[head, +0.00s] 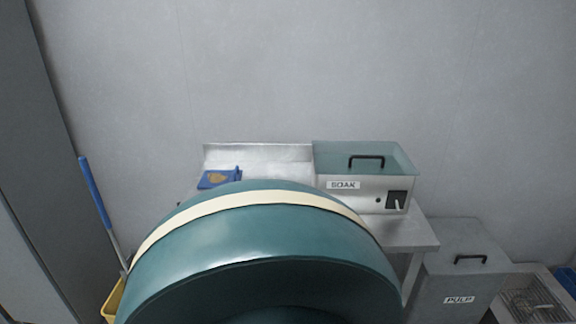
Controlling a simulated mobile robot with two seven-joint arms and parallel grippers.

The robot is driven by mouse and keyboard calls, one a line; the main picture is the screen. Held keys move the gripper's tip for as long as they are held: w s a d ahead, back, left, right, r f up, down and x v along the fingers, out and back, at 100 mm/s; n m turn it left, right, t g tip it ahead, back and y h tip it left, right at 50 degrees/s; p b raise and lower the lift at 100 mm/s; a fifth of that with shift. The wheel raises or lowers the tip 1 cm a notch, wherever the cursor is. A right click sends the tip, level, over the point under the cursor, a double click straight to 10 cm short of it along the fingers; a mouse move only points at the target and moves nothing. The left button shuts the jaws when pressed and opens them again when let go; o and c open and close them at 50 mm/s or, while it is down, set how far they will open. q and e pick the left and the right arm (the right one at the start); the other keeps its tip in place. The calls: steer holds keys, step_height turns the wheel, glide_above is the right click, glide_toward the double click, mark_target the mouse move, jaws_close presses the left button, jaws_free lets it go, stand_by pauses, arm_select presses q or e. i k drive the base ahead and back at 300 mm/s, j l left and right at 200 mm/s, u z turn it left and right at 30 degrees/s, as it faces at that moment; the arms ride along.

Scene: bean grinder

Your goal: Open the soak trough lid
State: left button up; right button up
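The soak trough (335,196) is a metal box labelled SOAK, standing on a table near the wall, right of centre. Its greenish, see-through-looking lid (335,155) lies flat on top and looks shut, with a black bar handle (366,160) on it. The trough's front has a dark switch panel (397,202) at the right. Neither of my grippers shows in the head view.
A large teal rounded body with a cream band (255,245) fills the front centre and hides part of the table (408,234). A blue item (217,181) lies left of the trough. A PULP bin (455,275) stands at right; a yellow bucket (112,300) and blue-handled mop (97,200) stand left.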

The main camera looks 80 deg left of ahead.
mark_target(373, 157)
steer(key=u, duration=2.75)
